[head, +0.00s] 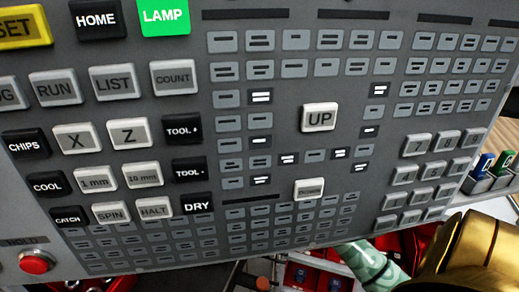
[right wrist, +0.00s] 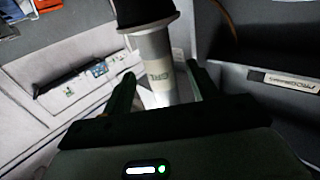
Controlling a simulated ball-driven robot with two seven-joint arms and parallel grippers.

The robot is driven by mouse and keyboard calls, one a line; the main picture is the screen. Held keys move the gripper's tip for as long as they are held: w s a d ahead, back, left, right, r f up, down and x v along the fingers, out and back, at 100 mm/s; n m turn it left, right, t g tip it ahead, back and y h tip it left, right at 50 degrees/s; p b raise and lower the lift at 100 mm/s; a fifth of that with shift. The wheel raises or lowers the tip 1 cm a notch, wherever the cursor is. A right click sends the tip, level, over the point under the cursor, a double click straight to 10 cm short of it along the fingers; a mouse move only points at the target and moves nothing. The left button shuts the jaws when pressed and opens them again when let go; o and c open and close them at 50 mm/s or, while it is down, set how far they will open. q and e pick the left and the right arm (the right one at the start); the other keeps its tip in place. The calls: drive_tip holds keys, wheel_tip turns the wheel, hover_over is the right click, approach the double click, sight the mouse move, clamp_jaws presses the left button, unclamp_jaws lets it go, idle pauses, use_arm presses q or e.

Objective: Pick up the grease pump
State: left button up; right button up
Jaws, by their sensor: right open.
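The grease pump (right wrist: 153,48) is in the right wrist view: a light grey cylinder with a black end at the top and a pale label reading what looks like "GRE", partly cut off. My right gripper (right wrist: 160,72) is open, with one dark finger on each side of the grey body. A gap shows on the left side; whether the right finger touches cannot be told. The pump's lower end is hidden behind my gripper. I cannot make out the pump in the head view, and my left gripper is not in view.
A large grey control panel (head: 290,130) with many keys fills the head view. A red button (head: 37,262) is at its lower left. Blue and green handled items (head: 495,165) stand at the right edge. A "PROGRESS"-like label (right wrist: 290,82) is on a dark surface in the right wrist view.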

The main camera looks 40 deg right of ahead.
drive_tip(key=x, duration=0.4)
drive_tip(key=shift+f+b, duration=0.15)
drive_tip(key=shift+b, duration=0.2)
drive_tip(key=shift+s, duration=0.1)
drive_tip(key=shift+c, duration=0.9)
drive_tip(key=c, duration=1)
